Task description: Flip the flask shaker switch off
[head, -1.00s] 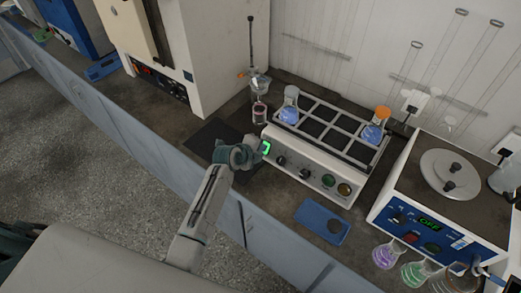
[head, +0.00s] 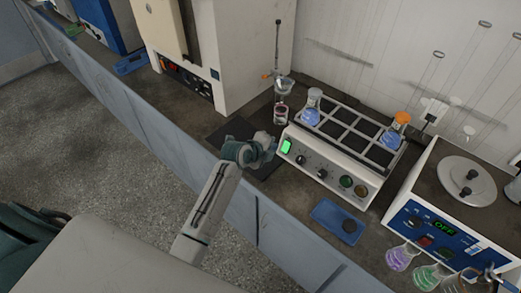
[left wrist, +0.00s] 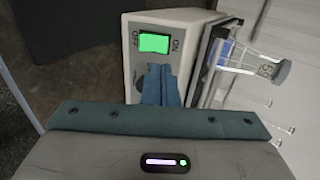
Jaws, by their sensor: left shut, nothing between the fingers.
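The flask shaker (head: 330,172) is a white box with a rack on top that holds two flasks of blue liquid. Its rocker switch (head: 287,146) glows green at the left end of the front panel. In the left wrist view the lit switch (left wrist: 154,42) lies between the OFF and ON labels. My left gripper (head: 273,147) is shut and empty, just left of the switch. In the left wrist view its closed fingertips (left wrist: 161,72) point at the panel just below the switch, and contact cannot be told.
Knobs and round buttons (head: 346,181) sit right of the switch. A blue tray (head: 335,222) lies in front of the shaker. A hotplate-like device (head: 450,215) reading OFF stands at the right, with coloured flasks before it. A beaker (head: 281,114) stands behind my gripper.

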